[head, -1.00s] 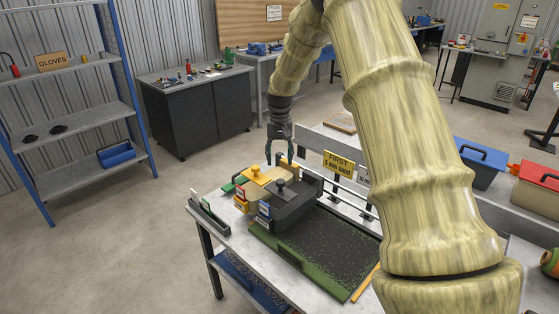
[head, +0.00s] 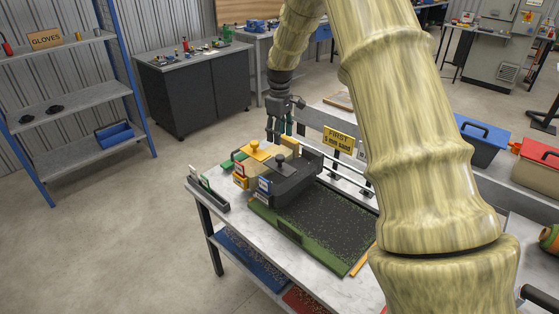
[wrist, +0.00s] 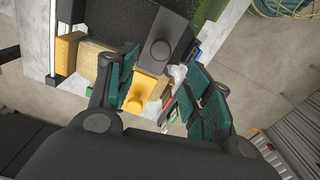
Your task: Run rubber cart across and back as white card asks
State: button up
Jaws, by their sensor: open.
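A dark grey cart (head: 297,184) with a round knob stands at the far left end of the green-framed turf tray (head: 310,242), whose bed is speckled with black granules. A yellow-topped cart (head: 256,155) stands just beyond it. Their small labels are unreadable. A yellow sign (head: 338,138) reads "FIRST 5 mm sand". A card beside it is mostly hidden by my arm, so no white card text is readable. My gripper (head: 279,138) is open and empty above and behind the carts. In the wrist view, the yellow cart (wrist: 143,92) and dark knob (wrist: 160,49) show between the teal fingers.
A small holder with cards (head: 208,191) sits at the table's left end. A rail runs along the far side. Blue (head: 482,140) and red-lidded (head: 538,160) boxes stand at right. My arm hides part of the table.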

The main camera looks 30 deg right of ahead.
aim_at(280, 156)
jog(key=shift+f+n, duration=0.1)
jog(key=shift+n, duration=0.5)
jog(key=shift+f+p, duration=1.85)
jog(key=shift+f, duration=3.5)
grip_shut()
